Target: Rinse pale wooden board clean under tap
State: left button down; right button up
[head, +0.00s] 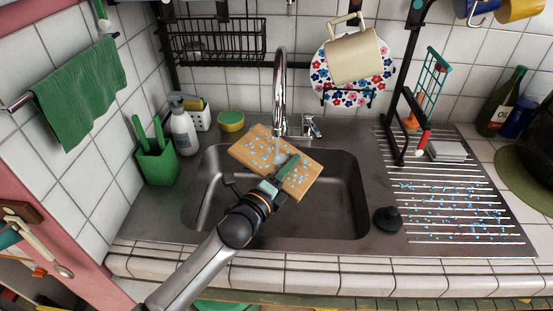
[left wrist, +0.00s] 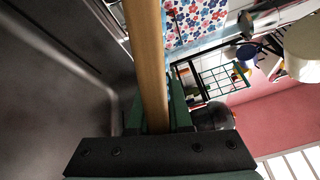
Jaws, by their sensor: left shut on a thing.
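The pale wooden board (head: 254,150) is held tilted over the sink basin (head: 335,208), under the spout of the tap (head: 281,88). Water from the spout meets the board near its middle, and blue droplets dot its upper face. My left gripper (head: 284,175) is shut on the board's near edge, with a green finger lying across the top face. In the left wrist view the board (left wrist: 147,62) shows edge-on between the green fingers (left wrist: 153,118). The board's underside is hidden in the head view. My right gripper is in neither view.
A green utensil holder (head: 156,166), a soap bottle (head: 184,130) and a yellow-green tub (head: 230,121) stand left of and behind the basin. A black plug (head: 387,219) sits at its right. The ribbed drainboard (head: 450,232) is wet. A rack post (head: 408,130) rises behind.

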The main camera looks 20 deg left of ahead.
aim_at(298, 175)
pick_arm(q)
jog(key=shift+a+r, duration=0.1)
jog(key=shift+w+a, duration=0.95)
jog(key=shift+a, duration=0.15)
jog(key=shift+s+d, duration=0.1)
jog(key=shift+d, duration=0.05)
dwell(1.2)
jog(key=shift+s+d+p, duration=0.35)
jog(key=shift+s+d, duration=0.55)
jog(key=shift+d, duration=0.15)
dwell(0.3)
jog(key=shift+s+d, duration=0.95)
jog(key=shift+d, duration=0.2)
jog(key=shift+s, duration=0.1)
